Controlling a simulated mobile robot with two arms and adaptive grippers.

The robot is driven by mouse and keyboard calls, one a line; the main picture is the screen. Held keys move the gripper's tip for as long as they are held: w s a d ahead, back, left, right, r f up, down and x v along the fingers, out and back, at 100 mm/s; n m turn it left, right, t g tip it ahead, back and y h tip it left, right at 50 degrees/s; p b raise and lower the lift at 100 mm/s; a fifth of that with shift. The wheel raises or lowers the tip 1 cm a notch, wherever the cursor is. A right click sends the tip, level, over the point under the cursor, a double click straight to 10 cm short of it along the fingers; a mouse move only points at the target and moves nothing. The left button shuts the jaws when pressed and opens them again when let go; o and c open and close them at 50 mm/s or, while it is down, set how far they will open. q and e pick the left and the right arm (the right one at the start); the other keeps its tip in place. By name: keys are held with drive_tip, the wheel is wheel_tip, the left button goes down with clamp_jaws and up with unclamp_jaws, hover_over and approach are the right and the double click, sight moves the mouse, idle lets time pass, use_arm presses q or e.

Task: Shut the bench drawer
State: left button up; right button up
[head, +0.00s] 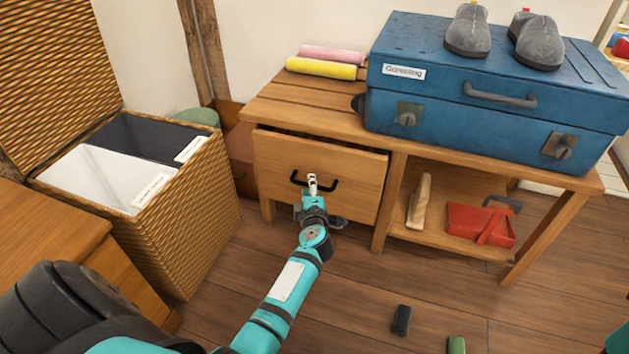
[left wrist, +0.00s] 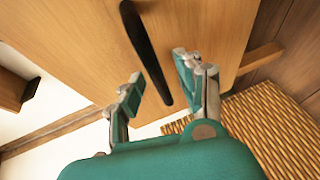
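The bench drawer (head: 345,168) is in the left part of the wooden bench (head: 330,115). A dark gap along its top edge shows it standing a little open. Its black bar handle (head: 327,185) is on the front; it also shows in the left wrist view (left wrist: 146,48). My left gripper (head: 312,182) is at the handle. In the left wrist view its two fingers (left wrist: 158,82) are apart, with the handle running between them. I cannot tell whether they touch it. My right gripper is not in view.
A wicker hamper (head: 200,215) stands left of the bench. A blue case (head: 490,115) with grey shoes (head: 468,32) sits on top. A red dustpan (head: 470,225) is on the lower shelf. Small dark (head: 402,320) and green (head: 457,345) items lie on the floor.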

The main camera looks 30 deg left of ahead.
use_arm(q)
drive_tip(key=shift+w+a, duration=0.3)
drive_tip(key=shift+w, duration=0.05)
clamp_jaws()
idle(0.4)
